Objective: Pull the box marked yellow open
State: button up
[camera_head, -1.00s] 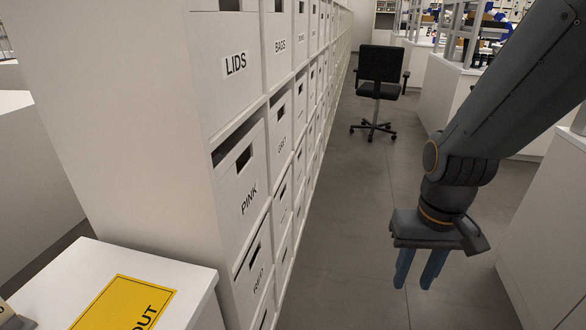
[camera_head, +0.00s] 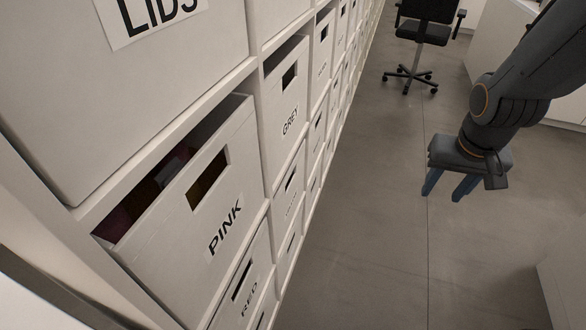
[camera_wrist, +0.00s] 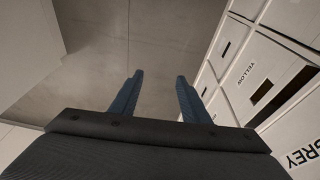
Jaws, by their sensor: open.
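The box marked yellow (camera_wrist: 238,88) is at the right in the wrist view, in a wall of white boxes, its label upside down. A dark opening shows between it and the box marked grey (camera_wrist: 292,140). In the head view I cannot read a yellow label; the grey box (camera_head: 285,140) shows at centre. My gripper (camera_head: 445,188) is open and empty, pointing down over the aisle floor, apart from the box fronts. In the wrist view its two blue fingers (camera_wrist: 159,78) stand left of the yellow box.
Boxes marked pink (camera_head: 190,240), red (camera_head: 245,270) and lids (camera_head: 120,90) are close at the left. The pink box has a dark gap at its top. A black office chair (camera_head: 424,32) stands in the aisle at the back. The floor (camera_head: 380,230) between is clear.

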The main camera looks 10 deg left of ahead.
jog(key=w+a+f+t+y+b, duration=0.3)
jog(key=w+a+f, duration=0.25)
jog(key=w, duration=0.45)
jog(key=w+a+f+t+y+b, duration=0.25)
jog(key=w+a+f, duration=0.3)
jog(key=w, duration=0.55)
jog(key=g+y+b, duration=0.7)
jog(key=y+b, duration=0.1)
jog(key=y, duration=0.5)
send_near(291, 171)
jog(key=a, duration=0.3)
jog(key=shift+w+a, duration=0.2)
jog(key=shift+a, duration=1.65)
jog(key=shift+w+a, duration=0.15)
jog(key=shift+a, duration=1.7)
grip_shut()
